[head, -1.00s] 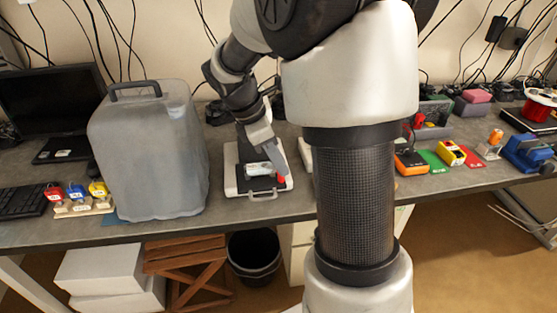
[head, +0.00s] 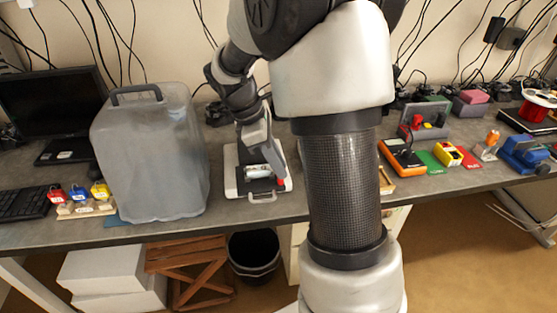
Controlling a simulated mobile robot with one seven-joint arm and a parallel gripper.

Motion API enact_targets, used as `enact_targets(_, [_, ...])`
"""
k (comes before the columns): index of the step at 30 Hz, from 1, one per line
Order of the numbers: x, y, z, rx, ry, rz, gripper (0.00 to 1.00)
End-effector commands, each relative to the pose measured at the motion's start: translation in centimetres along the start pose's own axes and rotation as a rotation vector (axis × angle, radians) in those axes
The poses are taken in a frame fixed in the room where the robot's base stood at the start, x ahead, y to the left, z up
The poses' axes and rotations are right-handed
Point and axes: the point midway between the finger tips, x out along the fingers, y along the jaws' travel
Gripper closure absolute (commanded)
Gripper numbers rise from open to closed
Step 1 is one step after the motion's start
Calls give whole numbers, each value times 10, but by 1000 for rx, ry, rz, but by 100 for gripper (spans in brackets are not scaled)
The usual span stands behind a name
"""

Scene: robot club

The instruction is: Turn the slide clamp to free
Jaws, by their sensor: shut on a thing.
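A white and black device (head: 232,188) with a handle at its front sits on the table. A pale labelled piece lies on its dark top. A small red part (head: 281,183), which looks like the slide clamp, shows at the device's right front. My gripper (head: 278,172) reaches down over the device from behind, with its tips at the red part. It is shut on the red part, which the fingers partly hide. The clamp's exact angle is too small to read.
A large grey jerrycan (head: 150,160) stands close left of the device. Red, blue and yellow padlocks (head: 78,193) stand farther left. An orange meter (head: 402,157) and a yellow box (head: 447,153) lie to the right. The table's front edge is just before the device.

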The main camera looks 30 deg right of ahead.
Motion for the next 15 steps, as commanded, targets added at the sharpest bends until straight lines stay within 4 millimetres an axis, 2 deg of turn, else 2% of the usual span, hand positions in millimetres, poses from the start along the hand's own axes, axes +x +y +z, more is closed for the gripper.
enact_targets(15, [-2,1,-4,238,6,-104,100])
